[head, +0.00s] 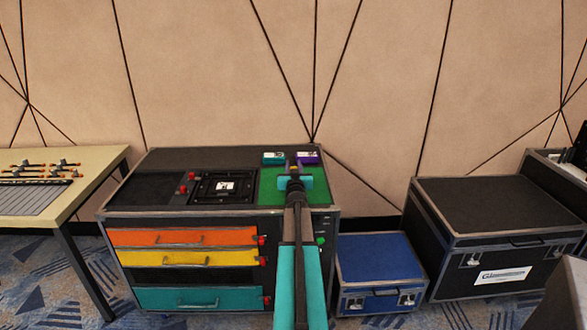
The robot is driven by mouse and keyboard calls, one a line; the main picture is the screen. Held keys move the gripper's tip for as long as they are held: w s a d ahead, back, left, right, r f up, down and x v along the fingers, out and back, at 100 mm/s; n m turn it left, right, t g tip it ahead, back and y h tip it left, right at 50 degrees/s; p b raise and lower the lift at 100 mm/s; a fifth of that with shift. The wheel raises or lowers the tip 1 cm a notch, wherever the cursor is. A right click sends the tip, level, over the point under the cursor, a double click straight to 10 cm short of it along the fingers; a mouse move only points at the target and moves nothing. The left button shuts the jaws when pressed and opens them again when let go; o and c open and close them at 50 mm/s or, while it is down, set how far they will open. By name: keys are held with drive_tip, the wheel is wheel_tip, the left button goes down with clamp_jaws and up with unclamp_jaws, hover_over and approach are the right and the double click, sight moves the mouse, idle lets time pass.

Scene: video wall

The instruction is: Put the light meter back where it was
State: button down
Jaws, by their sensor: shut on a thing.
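My gripper (293,169) reaches over the green mat (263,193) on the right part of the black case's top. It is shut on a small yellowish thing between the fingertips, mostly hidden by my arm. I cannot tell for sure whether this is the light meter. Just behind the fingertips, a teal box (273,157) with a white label stands to the left. A purple box (308,157) with a white label stands to the right. I see no label naming the light meter.
The black drawer case (150,222) carries a black framed panel (223,186) and red knobs left of the mat. A control desk (98,158) stands left. A blue case (377,258) and a larger black case (483,205) stand right. The wall rises close behind.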

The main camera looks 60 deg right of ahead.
drive_tip(key=shift+f, duration=0.15)
drive_tip(key=c, duration=1.4)
unclamp_jaws()
drive_tip(key=shift+o, duration=0.2)
drive_tip(key=v, duration=1.2)
drive_tip(key=shift+b, duration=0.45)
drive_tip(key=shift+o, duration=0.4)
